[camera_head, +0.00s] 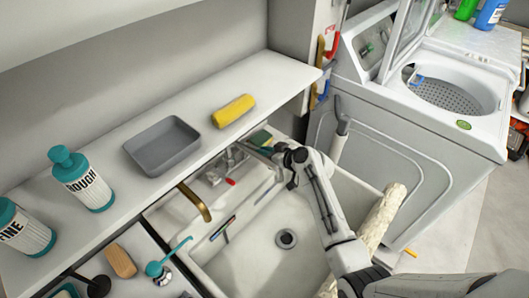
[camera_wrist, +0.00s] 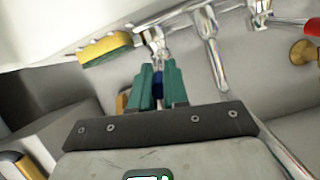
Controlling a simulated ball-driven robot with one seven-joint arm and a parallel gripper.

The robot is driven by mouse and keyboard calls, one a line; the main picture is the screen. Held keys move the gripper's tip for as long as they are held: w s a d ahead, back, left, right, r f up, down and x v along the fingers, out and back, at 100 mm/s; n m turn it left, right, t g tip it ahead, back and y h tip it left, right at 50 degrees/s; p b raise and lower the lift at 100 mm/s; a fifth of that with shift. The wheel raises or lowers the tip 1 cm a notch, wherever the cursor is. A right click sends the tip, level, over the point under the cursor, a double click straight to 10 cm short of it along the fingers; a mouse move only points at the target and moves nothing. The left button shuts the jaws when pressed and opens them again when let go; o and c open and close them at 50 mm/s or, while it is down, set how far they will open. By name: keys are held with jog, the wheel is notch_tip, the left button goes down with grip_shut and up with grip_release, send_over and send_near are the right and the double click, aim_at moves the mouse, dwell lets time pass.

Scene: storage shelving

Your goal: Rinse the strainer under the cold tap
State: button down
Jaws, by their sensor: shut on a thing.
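In the wrist view, the green fingers of my gripper (camera_wrist: 158,78) are shut on the blue-marked tap handle (camera_wrist: 158,88) below a chrome fitting. The chrome spout (camera_wrist: 210,60) is just to the right, and the red-marked handle (camera_wrist: 290,22) is farther right. In the head view, my gripper (camera_head: 256,150) reaches over the back of the white sink to the tap, partly hidden by my arm. The red-marked handle (camera_head: 230,181) shows there too. The sink basin (camera_head: 255,262) has a round drain (camera_head: 286,238). I cannot make out a strainer. No running water is clearly visible.
A yellow and green sponge (camera_wrist: 105,48) lies beside the tap. The shelf above holds a grey tray (camera_head: 163,146), a yellow roll (camera_head: 233,111) and bottles (camera_head: 83,180). A brass hook-shaped piece (camera_head: 195,202) is left of the tap. A washing machine (camera_head: 425,110) stands right.

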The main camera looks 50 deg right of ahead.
jog(key=shift+d+f+b, duration=0.25)
jog(key=shift+b, duration=0.6)
jog(key=n+y+b, duration=0.1)
jog(key=b, duration=0.1)
jog(key=d+n+y+b, duration=0.1)
jog(key=b, duration=0.1)
jog(key=d+n+y+b, duration=0.1)
jog(key=b, duration=0.1)
jog(key=shift+w+r+g, duration=0.25)
jog(key=shift+g, duration=0.15)
jog(key=shift+a, duration=0.1)
jog(key=c, duration=1.1)
grip_release()
